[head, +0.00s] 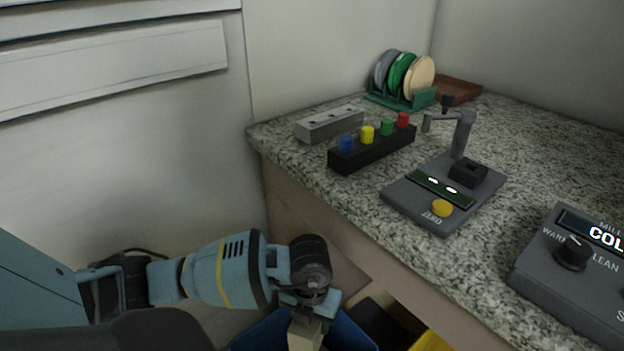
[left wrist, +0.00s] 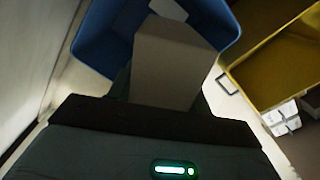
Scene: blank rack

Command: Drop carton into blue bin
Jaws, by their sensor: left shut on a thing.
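My left gripper (head: 312,302) is low beside the counter and shut on a tan carton (head: 304,333). In the left wrist view the carton (left wrist: 172,62) stands out from the jaws and hides part of the blue bin (left wrist: 102,40) beyond it. In the head view the blue bin (head: 352,336) shows at the bottom edge, under the gripper and carton. The carton appears over the bin's opening; how high above it I cannot tell. The fingertips are mostly hidden. My right gripper is not in view.
A yellow bin (left wrist: 272,62) stands right of the blue bin, with a small white object (left wrist: 282,118) near it. A dark bin (head: 388,318) shows too. The counter (head: 345,205) holds a peg block (head: 372,150), a device with a yellow button (head: 442,208) and a plate rack (head: 402,102).

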